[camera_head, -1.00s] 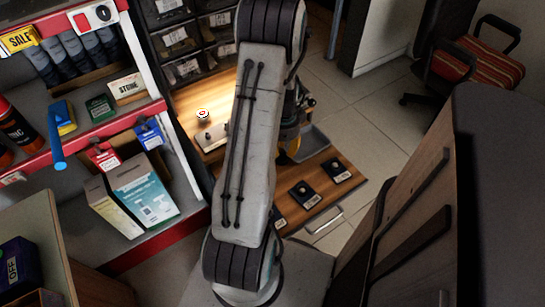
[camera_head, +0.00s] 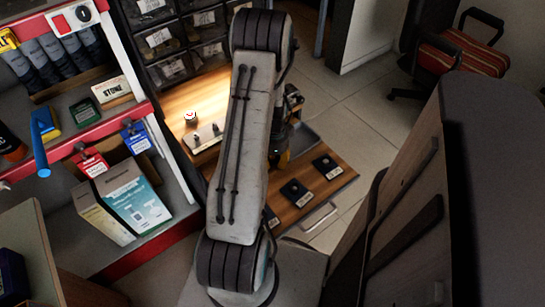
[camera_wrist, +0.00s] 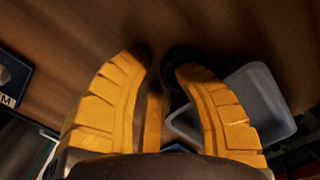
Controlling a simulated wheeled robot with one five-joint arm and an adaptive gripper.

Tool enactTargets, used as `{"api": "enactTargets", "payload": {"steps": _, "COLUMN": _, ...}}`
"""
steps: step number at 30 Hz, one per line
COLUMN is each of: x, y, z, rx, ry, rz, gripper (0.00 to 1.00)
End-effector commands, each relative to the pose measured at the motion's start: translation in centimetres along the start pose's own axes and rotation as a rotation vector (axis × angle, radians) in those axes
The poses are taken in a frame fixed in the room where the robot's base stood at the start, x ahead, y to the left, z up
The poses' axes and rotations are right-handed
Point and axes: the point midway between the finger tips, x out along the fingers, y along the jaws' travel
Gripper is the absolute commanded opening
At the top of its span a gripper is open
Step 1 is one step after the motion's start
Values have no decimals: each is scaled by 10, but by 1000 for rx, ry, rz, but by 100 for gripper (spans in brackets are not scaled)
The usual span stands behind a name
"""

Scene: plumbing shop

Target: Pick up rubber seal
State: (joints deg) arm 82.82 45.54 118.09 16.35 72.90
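My gripper (camera_wrist: 160,58) fills the lower middle of the wrist view, with two yellow ribbed fingers and dark tips. In the head view my arm hides most of the gripper; only a bit of yellow shows over the wooden worktop (camera_head: 335,185). Black labelled pads with small parts lie on the worktop: one at the right (camera_head: 327,166), one in the middle (camera_head: 297,193), one partly behind my arm (camera_head: 271,217).
A grey tray (camera_wrist: 263,95) lies right of my fingers in the wrist view. A pale plate with small fittings (camera_head: 203,138) and a small round item (camera_head: 190,118) lie left of my arm. Shelves (camera_head: 95,135) stand left, a dark cabinet (camera_head: 420,200) right, a chair (camera_head: 460,50) behind.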

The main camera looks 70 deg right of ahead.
Motion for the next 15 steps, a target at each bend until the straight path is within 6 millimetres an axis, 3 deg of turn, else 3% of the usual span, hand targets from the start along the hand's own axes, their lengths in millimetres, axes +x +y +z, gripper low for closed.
{"api": "enactTargets", "payload": {"steps": 10, "x": 0, "y": 0, "z": 0, "rx": 0, "ry": 0, "rz": 0, "gripper": 0}}
{"api": "enactTargets", "payload": {"steps": 15, "x": 0, "y": 0, "z": 0, "rx": 0, "ry": 0, "rz": 0, "gripper": 0}}
